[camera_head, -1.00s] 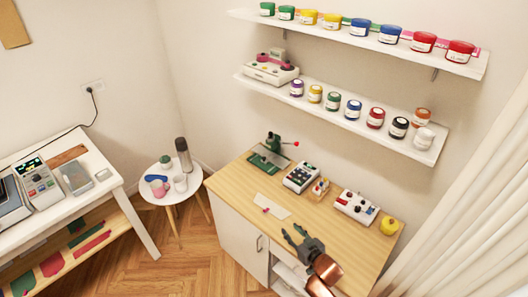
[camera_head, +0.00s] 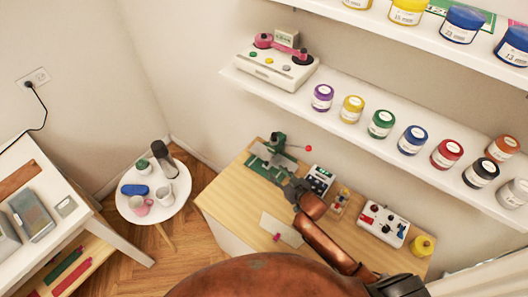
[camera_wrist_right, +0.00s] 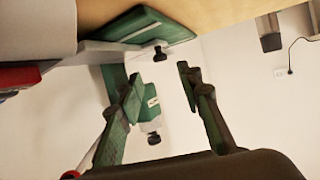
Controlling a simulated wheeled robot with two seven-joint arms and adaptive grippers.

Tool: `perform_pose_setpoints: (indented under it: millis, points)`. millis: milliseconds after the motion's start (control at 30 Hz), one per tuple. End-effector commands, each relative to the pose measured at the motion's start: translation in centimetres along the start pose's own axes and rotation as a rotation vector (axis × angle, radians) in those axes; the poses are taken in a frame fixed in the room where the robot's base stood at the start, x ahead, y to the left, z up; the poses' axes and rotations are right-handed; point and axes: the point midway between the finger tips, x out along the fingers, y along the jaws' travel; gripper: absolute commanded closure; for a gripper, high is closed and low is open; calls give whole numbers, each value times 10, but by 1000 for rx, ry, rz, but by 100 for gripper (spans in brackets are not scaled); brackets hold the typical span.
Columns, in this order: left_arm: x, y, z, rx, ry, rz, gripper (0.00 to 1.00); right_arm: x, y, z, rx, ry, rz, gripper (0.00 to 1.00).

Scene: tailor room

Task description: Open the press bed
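A small green press (camera_head: 276,147) stands at the back left of the wooden tabletop. Its lever ends in a red knob (camera_head: 308,148) pointing right. Its flat green base (camera_head: 262,166) lies on the tabletop. My right gripper (camera_head: 284,178) is at the front right of the press, low over the base, and hides part of it. In the right wrist view the press appears upside down (camera_wrist_right: 150,103), between and behind the two spread fingers of the gripper (camera_wrist_right: 158,78). The fingers look open and empty; I cannot tell whether they touch the press. My left gripper is not in view.
A control box (camera_head: 319,180) and a white box with knobs (camera_head: 382,224) stand right of the press. A pale sheet (camera_head: 280,226) lies in front. A shelf of jars (camera_head: 345,128) hangs above. A round side table (camera_head: 178,205) stands left.

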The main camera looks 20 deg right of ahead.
Motion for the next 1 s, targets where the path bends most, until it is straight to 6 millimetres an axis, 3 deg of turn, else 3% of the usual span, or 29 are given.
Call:
perform_pose_setpoints:
  millis: [100, 333, 500, 733, 933, 1000]
  points:
    - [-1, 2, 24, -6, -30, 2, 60, 8, 0, 1, 1, -1, 0, 67]
    - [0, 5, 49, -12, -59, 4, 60, 46, -1, 0, 0, -1, -2, 67]
    - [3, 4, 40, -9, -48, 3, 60, 68, 0, 1, 0, -3, -2, 67]
    - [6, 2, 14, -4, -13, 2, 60, 80, -1, 0, 0, -1, -2, 67]
    - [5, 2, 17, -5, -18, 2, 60, 80, -1, 1, 0, -2, -2, 67]
    - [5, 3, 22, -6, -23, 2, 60, 80, 0, 1, 0, -2, -2, 71]
